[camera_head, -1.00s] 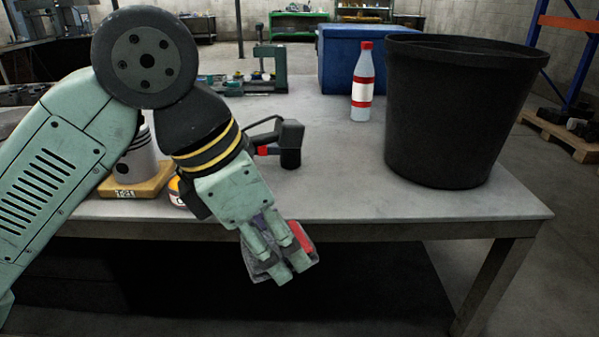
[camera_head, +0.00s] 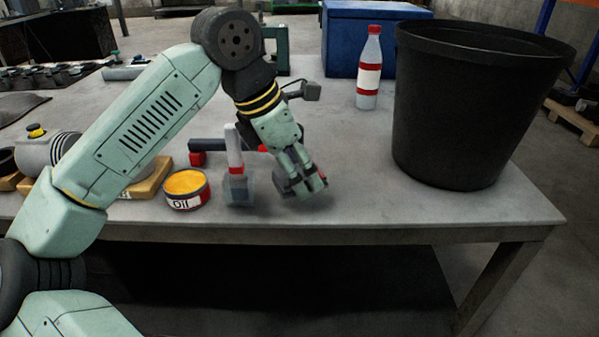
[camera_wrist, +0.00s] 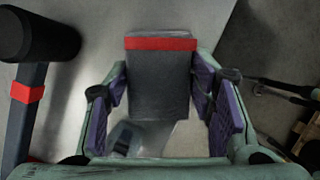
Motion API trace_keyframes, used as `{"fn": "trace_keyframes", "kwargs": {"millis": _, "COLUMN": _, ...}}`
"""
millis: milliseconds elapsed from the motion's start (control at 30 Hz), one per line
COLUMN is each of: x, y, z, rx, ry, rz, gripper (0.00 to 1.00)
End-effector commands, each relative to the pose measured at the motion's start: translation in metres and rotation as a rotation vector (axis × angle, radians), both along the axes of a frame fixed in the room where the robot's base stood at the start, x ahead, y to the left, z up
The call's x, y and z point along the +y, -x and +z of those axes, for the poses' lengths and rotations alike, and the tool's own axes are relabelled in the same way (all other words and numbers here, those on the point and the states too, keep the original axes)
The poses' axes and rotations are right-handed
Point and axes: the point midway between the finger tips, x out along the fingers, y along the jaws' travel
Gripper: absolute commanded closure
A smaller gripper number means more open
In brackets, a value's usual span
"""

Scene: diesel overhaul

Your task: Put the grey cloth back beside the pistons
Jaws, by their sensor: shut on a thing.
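My gripper (camera_head: 305,187) is shut on a grey piece with a red band, which I take to be the grey cloth (camera_head: 287,186). In the wrist view the cloth (camera_wrist: 160,85) hangs between my two purple-padded fingers (camera_wrist: 162,100). My gripper is low over the front part of the table; I cannot tell whether the cloth touches the top. A grey cylindrical part, likely a piston (camera_head: 36,153), is at the left by a wooden base (camera_head: 150,180). My arm hides part of that group.
An orange-topped OIL tin (camera_head: 186,189) and a clear and white thing with a red band (camera_head: 236,165) stand left of my gripper. A dark-handled tool (camera_head: 215,145) lies behind. A black bin (camera_head: 480,110), a red-capped bottle (camera_head: 369,70) and a blue box (camera_head: 345,45) stand right. The table's right front (camera_head: 420,205) is clear.

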Motion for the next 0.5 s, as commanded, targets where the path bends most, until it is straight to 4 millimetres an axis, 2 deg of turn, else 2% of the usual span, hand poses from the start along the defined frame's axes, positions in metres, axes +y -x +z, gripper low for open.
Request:
{"fn": "trace_keyframes", "kwargs": {"millis": 267, "x": -0.004, "y": -0.022, "z": 0.000, "rx": 0.001, "ry": 0.002, "rz": -0.001, "gripper": 0.77}}
{"fn": "trace_keyframes", "kwargs": {"millis": 400, "x": -0.003, "y": -0.021, "z": -0.025, "rx": 0.002, "ry": 0.001, "rz": -0.001, "gripper": 0.77}}
{"fn": "trace_keyframes", "kwargs": {"millis": 500, "x": -0.003, "y": -0.021, "z": -0.035, "rx": 0.000, "ry": 0.001, "rz": 0.000, "gripper": 0.77}}
